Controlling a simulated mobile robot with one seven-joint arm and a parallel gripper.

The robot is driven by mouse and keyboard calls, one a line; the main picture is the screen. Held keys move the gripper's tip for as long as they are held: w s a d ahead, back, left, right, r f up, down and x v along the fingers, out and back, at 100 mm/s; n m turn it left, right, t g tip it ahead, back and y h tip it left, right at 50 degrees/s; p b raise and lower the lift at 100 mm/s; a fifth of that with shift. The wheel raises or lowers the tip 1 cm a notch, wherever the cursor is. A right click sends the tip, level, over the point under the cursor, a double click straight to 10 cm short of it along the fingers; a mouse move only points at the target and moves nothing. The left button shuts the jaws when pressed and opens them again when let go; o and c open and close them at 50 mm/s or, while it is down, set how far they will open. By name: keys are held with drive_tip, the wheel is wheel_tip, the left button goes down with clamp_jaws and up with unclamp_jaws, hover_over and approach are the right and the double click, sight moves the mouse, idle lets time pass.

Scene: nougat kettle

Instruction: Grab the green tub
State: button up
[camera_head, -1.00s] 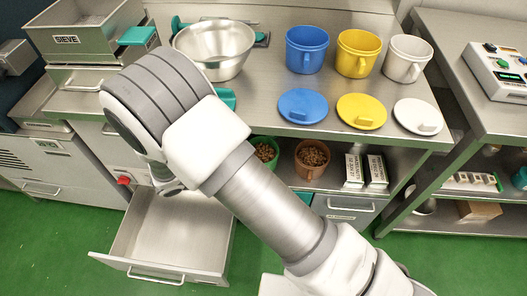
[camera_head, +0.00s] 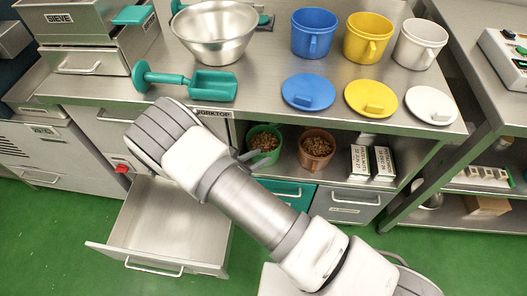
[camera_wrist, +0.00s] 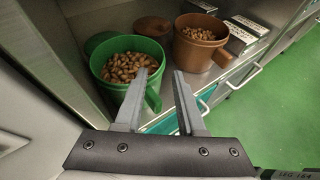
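The green tub (camera_wrist: 105,66) stands on the shelf under the worktop, filled with brown nuts, with its handle (camera_wrist: 153,97) toward me. In the head view the green tub (camera_head: 265,143) shows below the worktop edge, partly behind my arm. My gripper (camera_wrist: 158,82) is open in the wrist view. Its two fingers are apart, with the left finger in front of the tub's wall near the handle and the right finger to the right of the handle. No contact is clear.
A brown tub (camera_wrist: 200,42) of nuts stands right of the green one, with white cartons (camera_wrist: 243,32) beyond it. An open drawer (camera_head: 165,225) is below left. The worktop (camera_head: 250,95) above carries a bowl (camera_head: 214,35), a green scoop (camera_head: 212,85) and coloured tubs with lids.

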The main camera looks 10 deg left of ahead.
sight(275, 150)
drive_tip(key=b+x, duration=0.1)
drive_tip(key=x, duration=0.5)
drive_tip(key=shift+d, duration=0.25)
clamp_jaws()
idle(1.2)
